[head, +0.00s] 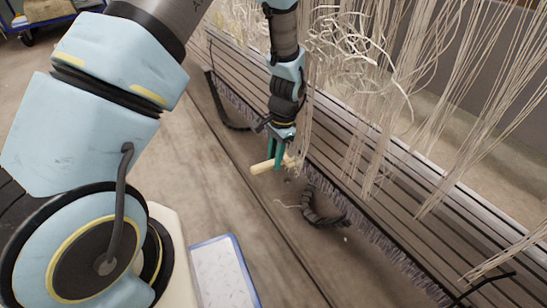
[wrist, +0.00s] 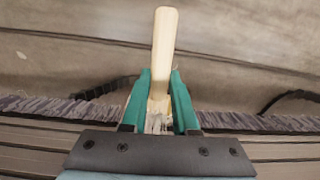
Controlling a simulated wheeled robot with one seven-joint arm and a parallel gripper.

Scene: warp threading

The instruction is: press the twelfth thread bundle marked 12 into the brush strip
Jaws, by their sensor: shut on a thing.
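My gripper (head: 280,158), with green fingers, is shut on a pale wooden stick (head: 265,166). In the wrist view the stick (wrist: 163,48) stands between the green fingers (wrist: 160,95) and points away from the palm. Whitish strands show at its near end between the fingers; I cannot tell how they are attached. The brush strip (head: 378,238) is a dark bristly band along the slatted beam's edge; it also crosses the wrist view (wrist: 60,107). The gripper appears close to the strip; contact is unclear. Pale thread bundles (head: 385,150) hang over the beam. No mark 12 is readable.
The slatted beam (head: 440,210) runs diagonally on the right. A dark curled strap (head: 312,205) lies by the strip, and another (head: 222,105) lies farther up. A white tray with a blue rim (head: 222,268) is at the bottom.

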